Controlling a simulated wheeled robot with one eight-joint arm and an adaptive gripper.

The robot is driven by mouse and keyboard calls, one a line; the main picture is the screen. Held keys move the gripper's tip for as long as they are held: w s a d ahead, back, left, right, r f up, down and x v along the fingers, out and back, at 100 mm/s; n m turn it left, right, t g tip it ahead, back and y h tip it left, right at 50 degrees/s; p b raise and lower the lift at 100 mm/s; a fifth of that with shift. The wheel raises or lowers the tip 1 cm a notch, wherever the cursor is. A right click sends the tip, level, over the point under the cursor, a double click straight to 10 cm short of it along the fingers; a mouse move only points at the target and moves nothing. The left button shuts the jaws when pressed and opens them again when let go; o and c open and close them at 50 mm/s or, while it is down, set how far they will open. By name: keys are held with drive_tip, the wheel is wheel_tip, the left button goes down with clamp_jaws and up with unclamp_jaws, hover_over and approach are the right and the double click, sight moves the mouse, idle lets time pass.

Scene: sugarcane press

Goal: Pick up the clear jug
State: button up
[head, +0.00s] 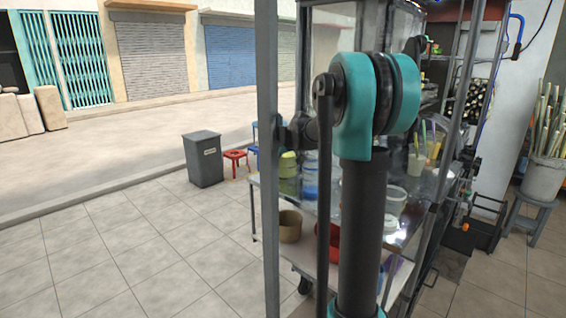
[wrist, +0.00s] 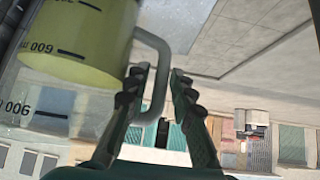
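The clear jug (wrist: 78,40) fills the upper left of the wrist view, which is upside down. It holds yellow-green liquid and has dark scale marks. Its clear handle (wrist: 161,72) curves out to the right and passes between the fingertips of my gripper (wrist: 161,78). The fingers are apart, with a small gap beside the handle; I see no firm contact. In the head view a yellow-green vessel (head: 288,166) stands on the cart's upper shelf, left of my arm; it looks like the same jug. My gripper is hidden there.
The cart's metal post (head: 268,120) stands close to my arm. A brown basket (head: 290,230) and a red basin (head: 334,246) are on the lower shelf. A clear tub (head: 395,198) is right of my arm. A grey bin (head: 203,160) stands beyond; the tiled floor at left is free.

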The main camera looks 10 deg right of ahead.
clamp_jaws()
drive_tip(key=shift+r, duration=0.25)
idle(0.4)
